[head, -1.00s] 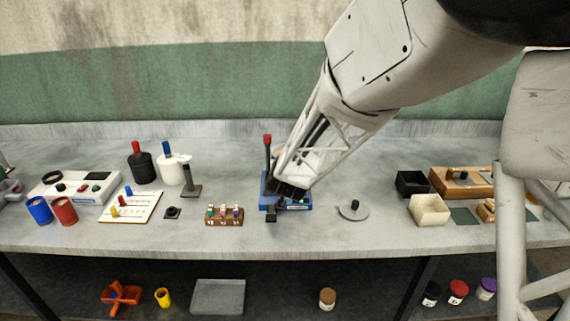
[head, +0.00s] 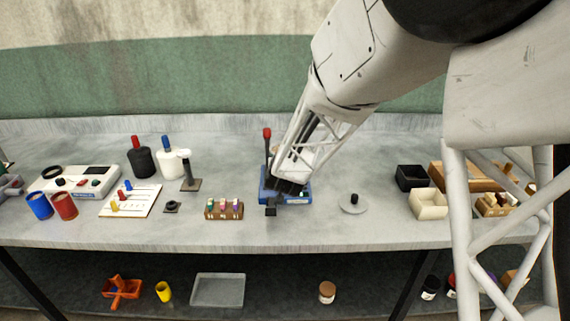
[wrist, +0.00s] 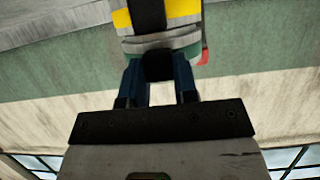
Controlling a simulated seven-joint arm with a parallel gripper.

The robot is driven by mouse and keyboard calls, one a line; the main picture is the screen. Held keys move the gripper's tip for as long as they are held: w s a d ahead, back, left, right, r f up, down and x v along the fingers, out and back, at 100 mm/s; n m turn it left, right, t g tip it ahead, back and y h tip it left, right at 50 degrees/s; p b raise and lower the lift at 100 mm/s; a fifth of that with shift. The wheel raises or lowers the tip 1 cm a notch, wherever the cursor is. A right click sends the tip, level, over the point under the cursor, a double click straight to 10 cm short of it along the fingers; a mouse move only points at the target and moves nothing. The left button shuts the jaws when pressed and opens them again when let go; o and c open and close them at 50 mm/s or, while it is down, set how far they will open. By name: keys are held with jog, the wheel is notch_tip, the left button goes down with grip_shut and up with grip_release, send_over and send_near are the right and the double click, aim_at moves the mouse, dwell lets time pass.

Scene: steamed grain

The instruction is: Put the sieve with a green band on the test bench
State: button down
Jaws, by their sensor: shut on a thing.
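My gripper (head: 289,187) is over the blue device with a red-knobbed lever (head: 267,197), near the middle of the bench. I cannot tell whether this device is the test bench. In the wrist view my gripper (wrist: 159,68) is shut on a pale grey piece with a green band (wrist: 178,43), which looks like the sieve. A yellow part with a black stripe (wrist: 184,12) shows just beyond it. In the head view the gripper mostly hides the held piece, so I cannot tell whether it touches the device.
A rack of small coloured pieces (head: 224,209) stands left of the blue device. A grey disc with a black knob (head: 353,203) lies to its right. A cream box (head: 427,204) and a black box (head: 411,178) stand further right. Bare bench surrounds the disc.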

jog(key=shift+f, duration=0.35)
jog(key=c, duration=0.9)
grip_release()
jog(key=shift+f, duration=0.2)
jog(key=shift+v, duration=3.95)
